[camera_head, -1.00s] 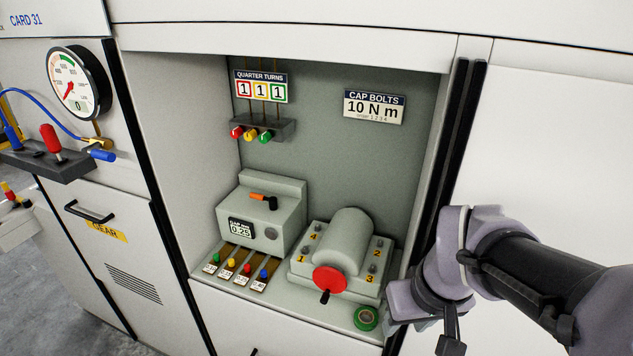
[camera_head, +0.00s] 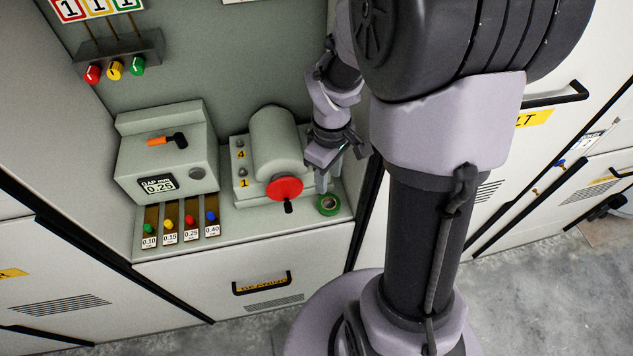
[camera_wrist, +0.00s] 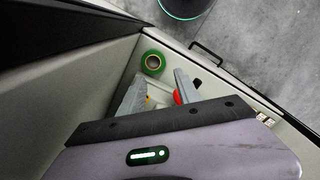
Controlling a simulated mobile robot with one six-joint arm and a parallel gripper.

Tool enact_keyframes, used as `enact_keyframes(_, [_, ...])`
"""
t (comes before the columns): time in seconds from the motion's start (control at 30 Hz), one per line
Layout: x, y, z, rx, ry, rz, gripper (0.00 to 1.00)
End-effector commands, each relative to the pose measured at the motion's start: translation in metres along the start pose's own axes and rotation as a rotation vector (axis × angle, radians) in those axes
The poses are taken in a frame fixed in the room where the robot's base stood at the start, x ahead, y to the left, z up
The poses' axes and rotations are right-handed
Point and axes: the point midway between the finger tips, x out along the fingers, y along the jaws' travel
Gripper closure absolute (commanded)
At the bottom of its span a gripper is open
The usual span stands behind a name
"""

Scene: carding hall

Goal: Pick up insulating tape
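The insulating tape is a green roll (camera_head: 328,204) lying flat at the right front corner of the recess shelf, right of the red knob. It also shows in the wrist view (camera_wrist: 153,63), near the shelf's corner, beyond my fingertips. My gripper (camera_head: 322,182) hangs just above and behind the roll in the head view. In the wrist view its two grey fingers (camera_wrist: 160,88) stand apart with nothing held between them. The roll is clear of both fingers.
A grey housing with a red knob (camera_head: 285,188) stands close left of my gripper. A grey gap box (camera_head: 166,158) with several coloured-knob gauges is further left. The recess wall and black post are close on the right. The shelf's front edge (camera_head: 240,240) is bare.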

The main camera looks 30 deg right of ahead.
Motion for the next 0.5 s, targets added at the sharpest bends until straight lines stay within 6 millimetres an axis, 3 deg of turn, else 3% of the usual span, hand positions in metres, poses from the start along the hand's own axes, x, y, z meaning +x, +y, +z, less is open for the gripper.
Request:
enact_keyframes(0.03, [0.024, -0.001, 0.001, 0.000, -0.004, -0.003, 0.60])
enact_keyframes(0.2, [0.069, -0.001, 0.000, 0.001, -0.002, -0.002, 0.60])
enact_keyframes(0.5, [0.102, -0.003, -0.003, 0.001, 0.000, 0.000, 0.60])
